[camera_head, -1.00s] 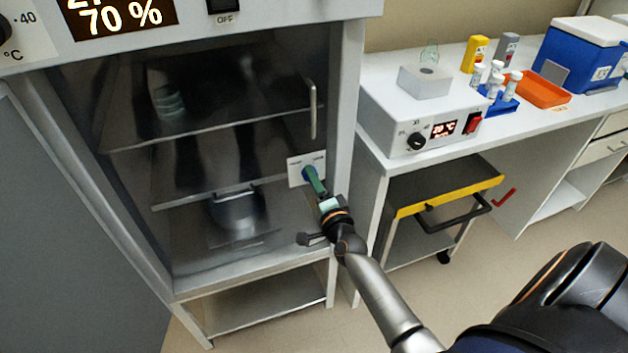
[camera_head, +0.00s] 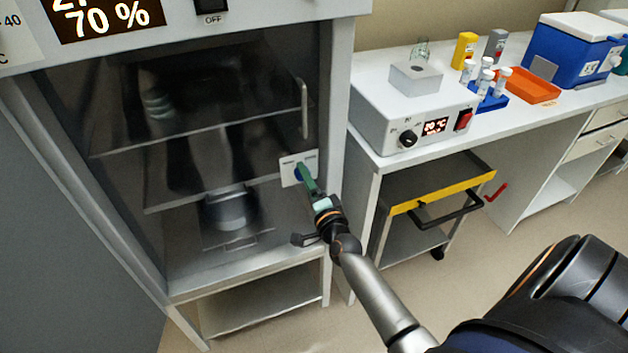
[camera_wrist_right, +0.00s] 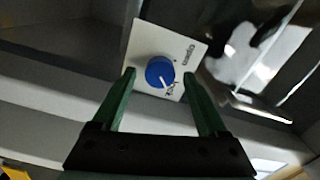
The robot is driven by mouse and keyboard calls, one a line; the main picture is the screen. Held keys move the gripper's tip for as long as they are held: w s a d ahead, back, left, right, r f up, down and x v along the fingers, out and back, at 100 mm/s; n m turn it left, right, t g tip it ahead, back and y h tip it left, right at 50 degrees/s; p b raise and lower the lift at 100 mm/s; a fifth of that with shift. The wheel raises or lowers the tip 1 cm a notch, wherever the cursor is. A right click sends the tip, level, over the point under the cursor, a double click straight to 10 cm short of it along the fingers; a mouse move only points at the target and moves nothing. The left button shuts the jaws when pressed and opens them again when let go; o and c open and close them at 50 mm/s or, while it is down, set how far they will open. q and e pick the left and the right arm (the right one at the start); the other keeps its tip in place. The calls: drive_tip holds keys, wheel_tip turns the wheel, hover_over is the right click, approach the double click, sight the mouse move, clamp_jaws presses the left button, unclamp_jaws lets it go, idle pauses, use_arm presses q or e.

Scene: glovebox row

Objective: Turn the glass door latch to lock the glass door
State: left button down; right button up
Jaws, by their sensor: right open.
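The glass door latch is a round blue knob (camera_wrist_right: 160,72) on a white plate (camera_wrist_right: 152,45) with two labels, one reading "open". A white mark on the knob points toward the other label, which looks like "lock". In the head view the plate (camera_head: 288,175) sits near the right edge of the glass door (camera_head: 120,190), which looks closed. My right gripper (camera_wrist_right: 160,76) is open, its green fingers on either side of the knob with gaps visible. In the head view the right gripper (camera_head: 304,174) partly hides the knob. My left gripper is out of view.
A vertical door handle (camera_head: 305,108) stands above the latch. To the right are a white heater box (camera_head: 375,115) on a bench, a black and yellow cart (camera_head: 440,190) below it, and a blue cooler (camera_head: 570,50). Floor in front is open.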

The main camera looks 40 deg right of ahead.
drive_tip(key=v, duration=1.2)
drive_tip(key=shift+s, duration=0.1)
drive_tip(key=s+a+f+n+g+y+p, duration=0.2)
drive_tip(key=s+a+f+n+g+y, duration=0.1)
drive_tip(key=s+a+n, duration=0.4)
drive_tip(key=s+a+f+n+g+y+p, duration=0.3)
drive_tip(key=s+a+f+n+g, duration=0.2)
drive_tip(key=n, duration=0.8)
wheel_tip(320, 180, down, 3)
drive_tip(key=s+a, duration=0.2)
drive_tip(key=shift+s+a+y, duration=0.2)
drive_tip(key=shift+a+y, duration=0.1)
drive_tip(key=shift+y, duration=0.1)
drive_tip(key=shift+d+p, duration=0.1)
drive_tip(key=shift+p, duration=0.2)
